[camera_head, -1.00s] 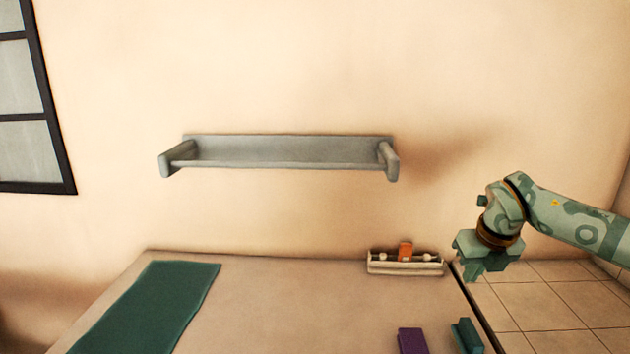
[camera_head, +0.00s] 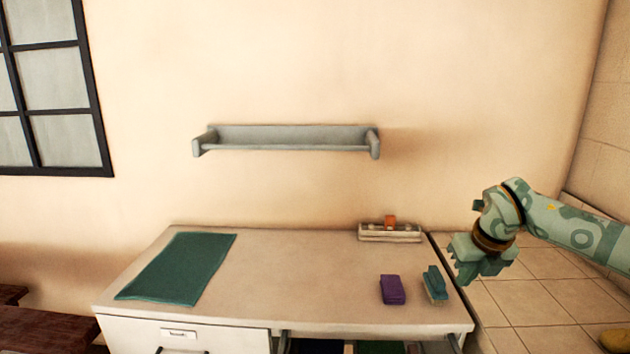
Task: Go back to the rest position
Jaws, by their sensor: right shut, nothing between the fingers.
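My right gripper (camera_head: 468,275) is shut and empty, pointing down, at the end of my right arm coming in from the right. In the picture it stands just right of the counter's right edge, in front of the tiled floor. My left gripper is not in view. The counter (camera_head: 290,285) stands against the wall with several things on it.
On the counter are a green mat (camera_head: 180,268), a purple block (camera_head: 392,290), a teal brush (camera_head: 434,284) and a tray (camera_head: 390,236) with an orange item. A grey wall shelf (camera_head: 290,140) is empty. Below, a drawer (camera_head: 190,338) is labelled; right of it, an opening shows coloured things.

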